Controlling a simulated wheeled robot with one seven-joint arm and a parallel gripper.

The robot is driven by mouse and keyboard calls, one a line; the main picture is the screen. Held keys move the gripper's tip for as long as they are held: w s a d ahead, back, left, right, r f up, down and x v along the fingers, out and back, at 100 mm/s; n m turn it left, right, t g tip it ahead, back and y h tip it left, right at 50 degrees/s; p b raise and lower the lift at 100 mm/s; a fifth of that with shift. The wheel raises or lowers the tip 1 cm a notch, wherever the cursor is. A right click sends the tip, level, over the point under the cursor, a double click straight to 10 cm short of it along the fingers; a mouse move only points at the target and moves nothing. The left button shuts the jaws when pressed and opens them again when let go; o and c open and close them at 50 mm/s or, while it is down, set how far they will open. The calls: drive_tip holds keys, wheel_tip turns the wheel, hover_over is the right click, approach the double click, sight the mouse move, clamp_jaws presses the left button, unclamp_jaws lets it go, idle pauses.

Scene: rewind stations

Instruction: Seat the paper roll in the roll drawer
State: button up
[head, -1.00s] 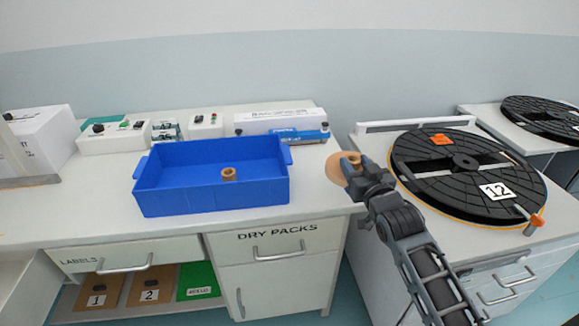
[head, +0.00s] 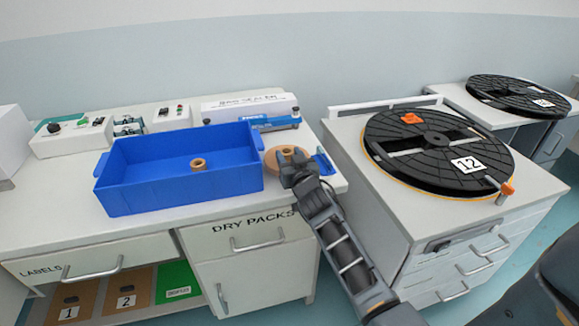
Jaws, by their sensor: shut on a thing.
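My gripper (head: 292,167) is shut on a tan paper roll (head: 281,153), a flat disc with a core ring. It appears over the bench's right end, just right of the blue tray; its height above the bench cannot be told. The fingers partly hide the roll. No drawer in view is marked as the roll drawer. The bench has a closed LABELS drawer (head: 90,259) and a closed DRY PACKS drawer (head: 250,236). Several closed drawers (head: 470,262) are in the right cabinet.
The blue tray (head: 180,189) holds a small tan ring (head: 198,164). Behind it stand control boxes (head: 70,136) and a white-and-blue box (head: 250,108). A black reel marked 12 (head: 425,150) covers much of the right cabinet top. A gap separates bench and cabinet.

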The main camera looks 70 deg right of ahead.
drive_tip(key=shift+f, duration=0.95)
drive_tip(key=shift+f+b, duration=0.1)
drive_tip(key=shift+b, duration=0.25)
drive_tip(key=o, duration=1.2)
